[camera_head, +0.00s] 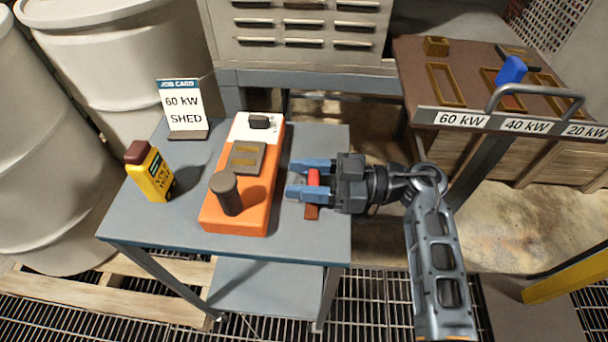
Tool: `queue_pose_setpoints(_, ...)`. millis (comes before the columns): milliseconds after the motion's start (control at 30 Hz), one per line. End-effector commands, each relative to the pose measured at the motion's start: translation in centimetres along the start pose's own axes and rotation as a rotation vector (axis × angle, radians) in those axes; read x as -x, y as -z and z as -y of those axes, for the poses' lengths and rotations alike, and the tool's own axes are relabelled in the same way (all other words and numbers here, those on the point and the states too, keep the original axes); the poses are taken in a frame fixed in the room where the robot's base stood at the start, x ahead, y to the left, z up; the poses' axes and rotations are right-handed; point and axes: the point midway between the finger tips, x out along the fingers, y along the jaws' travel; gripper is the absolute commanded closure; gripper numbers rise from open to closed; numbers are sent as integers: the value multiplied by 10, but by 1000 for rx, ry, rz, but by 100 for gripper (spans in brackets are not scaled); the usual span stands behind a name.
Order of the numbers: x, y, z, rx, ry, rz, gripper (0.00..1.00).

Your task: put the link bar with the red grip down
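The link bar with the red grip (313,178) is between the two blue fingers of my gripper (310,181), which look shut on it. The red grip shows in the gap between the fingers. A copper-brown end (311,213) of the bar shows below the near finger, over the right part of the grey table (285,240). I cannot tell whether this end touches the tabletop. The near finger hides the middle of the bar.
An orange unit (235,222) with a dark upright knob (227,193) stands left of my gripper. A yellow tester (152,177) and job card (185,108) stand farther left. A labelled rack (415,75) at right holds a blue-gripped piece (512,69). The table's front right is clear.

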Motion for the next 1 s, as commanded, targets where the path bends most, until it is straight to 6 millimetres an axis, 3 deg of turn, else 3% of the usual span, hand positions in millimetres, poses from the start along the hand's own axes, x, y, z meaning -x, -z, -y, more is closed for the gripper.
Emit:
queue_pose_setpoints(200, 0, 0, 0, 0, 0, 0, 29)
queue_pose_setpoints(533, 1, 4, 0, 0, 0, 0, 28)
queue_pose_setpoints(667, 18, 2, -1, -1, -4, 0, 28)
queue_pose_setpoints(1000, 87, 2, -1, 1, -5, 0, 28)
